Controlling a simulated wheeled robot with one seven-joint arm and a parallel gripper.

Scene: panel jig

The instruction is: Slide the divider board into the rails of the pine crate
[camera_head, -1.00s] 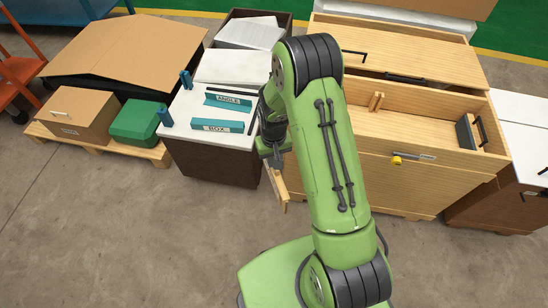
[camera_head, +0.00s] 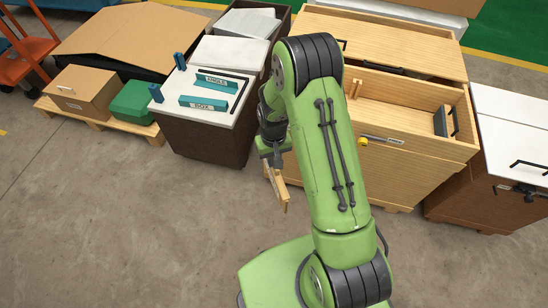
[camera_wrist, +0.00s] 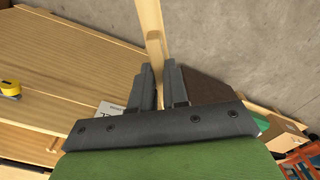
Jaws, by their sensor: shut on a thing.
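The divider board (camera_head: 280,189) is a narrow pale wooden piece hanging below my gripper (camera_head: 277,160), in front of the crate's left front corner. In the wrist view, my gripper (camera_wrist: 158,72) is shut on the board (camera_wrist: 149,22), which runs up between the two dark fingers. The pine crate (camera_head: 420,146) stands right of my arm with an open top compartment. A pair of small wooden strips (camera_head: 354,88), possibly a rail, shows at its inner left. The board is outside the crate. My arm hides the crate's left part.
A yellow tape measure (camera_head: 362,141) is at the crate's front edge. A dark handled bracket (camera_head: 446,120) sits inside its right end. A white-topped cabinet (camera_head: 200,113) with teal blocks stands left. Another white-topped cabinet (camera_head: 515,120) stands right. The floor in front is clear.

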